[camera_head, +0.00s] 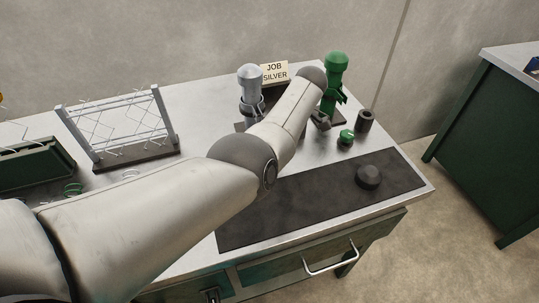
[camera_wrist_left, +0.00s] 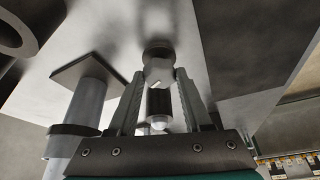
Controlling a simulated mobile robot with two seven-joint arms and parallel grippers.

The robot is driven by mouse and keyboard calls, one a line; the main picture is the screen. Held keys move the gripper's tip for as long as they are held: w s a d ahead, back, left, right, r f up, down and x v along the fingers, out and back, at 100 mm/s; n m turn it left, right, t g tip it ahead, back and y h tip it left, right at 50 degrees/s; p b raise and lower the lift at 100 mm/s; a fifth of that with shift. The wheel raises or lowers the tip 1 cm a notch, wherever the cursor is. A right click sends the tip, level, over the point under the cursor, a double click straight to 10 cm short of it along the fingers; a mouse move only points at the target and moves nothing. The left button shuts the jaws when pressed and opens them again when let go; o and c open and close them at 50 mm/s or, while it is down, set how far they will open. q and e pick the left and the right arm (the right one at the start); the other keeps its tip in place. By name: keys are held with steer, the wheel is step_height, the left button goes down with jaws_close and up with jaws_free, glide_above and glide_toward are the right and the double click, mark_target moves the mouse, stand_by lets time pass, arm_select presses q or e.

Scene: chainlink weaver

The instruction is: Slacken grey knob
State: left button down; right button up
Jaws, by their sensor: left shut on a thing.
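In the left wrist view the grey knob (camera_wrist_left: 158,72) is a small round silver piece with a pale mark on its face. My left gripper (camera_wrist_left: 158,84) has a finger on each side of it and is closed on it. The head view does not show the grey knob; my left arm covers that area, and the gripper's tips are hidden too. The silver post (camera_head: 250,85) stands behind my forearm; a grey post on a square base also shows in the left wrist view (camera_wrist_left: 88,100). My right gripper is in neither view.
A green post (camera_head: 336,72), green knob (camera_head: 346,137) and dark cylinder (camera_head: 366,120) stand to the right. A black dome (camera_head: 368,176) sits on a dark mat (camera_head: 300,208). A wire frame (camera_head: 168,118) stands left. A sign (camera_head: 275,72) reads "JOB SILVER".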

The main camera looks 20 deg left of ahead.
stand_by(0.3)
arm_select(q)
steer(key=c, duration=0.6)
jaws_free()
steer(key=shift+r, duration=0.1)
steer(key=v, duration=1.5)
steer(key=shift+w, duration=0.15)
